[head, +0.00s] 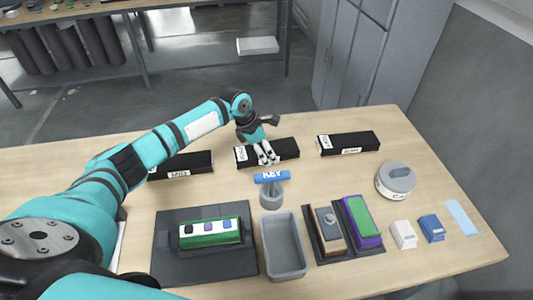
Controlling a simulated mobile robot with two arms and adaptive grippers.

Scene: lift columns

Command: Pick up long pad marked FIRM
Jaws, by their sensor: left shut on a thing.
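Three long black pads lie in a row across the back of the wooden table: a left pad (200,164), a middle pad (287,149) and a right pad (365,140). Each carries small white labels, but their words are too small to read, so I cannot tell which says FIRM. My left gripper (265,158) is over the middle pad, its pale fingers shut on it near the front edge and hiding part of its front. The pad appears at or close to table height. My right gripper is out of view.
A blue piece marked KEY (272,177) sits on a grey stand (271,198) just in front of the middle pad. Nearer are a dark mat (165,262) with a green block, a grey bin (283,274), and a round grey-lidded container (396,179). Table space right of the right pad is clear.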

